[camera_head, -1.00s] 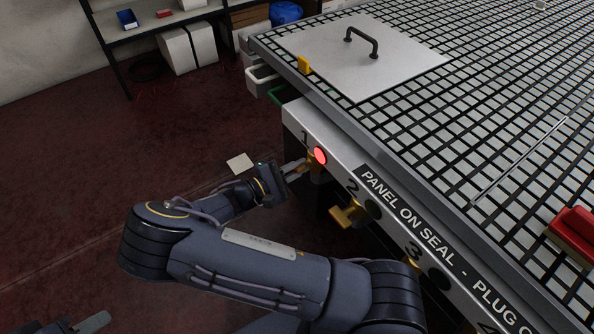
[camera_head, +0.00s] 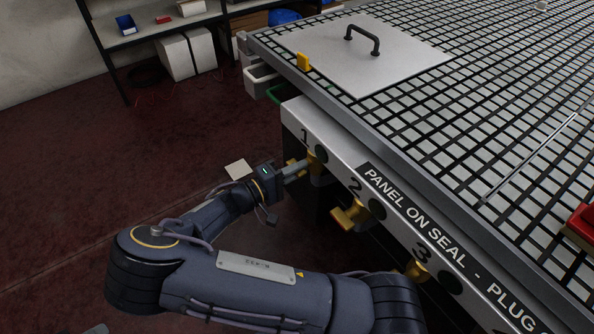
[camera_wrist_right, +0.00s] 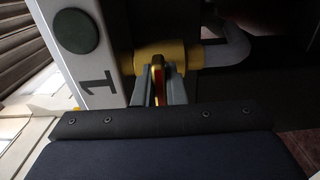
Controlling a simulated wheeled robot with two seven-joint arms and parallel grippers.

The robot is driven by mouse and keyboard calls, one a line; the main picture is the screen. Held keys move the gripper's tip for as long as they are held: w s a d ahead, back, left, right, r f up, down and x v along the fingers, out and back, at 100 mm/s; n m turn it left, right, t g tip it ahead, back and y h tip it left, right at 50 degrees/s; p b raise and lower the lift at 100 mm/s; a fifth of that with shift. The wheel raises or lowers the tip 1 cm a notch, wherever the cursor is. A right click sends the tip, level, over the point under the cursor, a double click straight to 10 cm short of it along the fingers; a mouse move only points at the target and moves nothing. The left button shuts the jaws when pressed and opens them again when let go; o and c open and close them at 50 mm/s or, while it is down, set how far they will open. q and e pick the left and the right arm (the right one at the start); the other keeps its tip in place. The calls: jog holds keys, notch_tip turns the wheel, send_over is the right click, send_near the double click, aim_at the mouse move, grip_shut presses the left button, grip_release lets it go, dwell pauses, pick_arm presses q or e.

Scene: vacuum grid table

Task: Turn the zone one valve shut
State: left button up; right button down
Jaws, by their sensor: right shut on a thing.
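The zone one valve (camera_head: 315,167) is a yellow fitting under the black "1" on the table's front panel. The round lamp (camera_head: 321,153) beside the "1" is dark; it is dark green in the right wrist view (camera_wrist_right: 76,31). My right gripper (camera_head: 302,171) is at this valve. In the right wrist view its fingers (camera_wrist_right: 158,88) are shut on the valve's yellow and red handle (camera_wrist_right: 157,82), below the yellow body (camera_wrist_right: 175,58). Fingers partly hide the handle. Of my left arm, only a small grey piece shows at the bottom left edge.
Valve two (camera_head: 348,213) and valve three (camera_head: 417,270) sit farther along the front panel (camera_head: 337,165), close to my right arm. A grey pipe (camera_wrist_right: 228,48) joins the valve body. A handled plate (camera_head: 355,60) lies on the grid table.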

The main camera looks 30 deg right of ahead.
dwell(0.4)
jog(key=c, duration=1.5)
grip_release()
jog(key=a, duration=0.7)
jog(key=shift+s+a+p, duration=0.3)
jog(key=shift+s+a, duration=0.05)
jog(key=shift+a, duration=0.05)
jog(key=shift+a, duration=0.1)
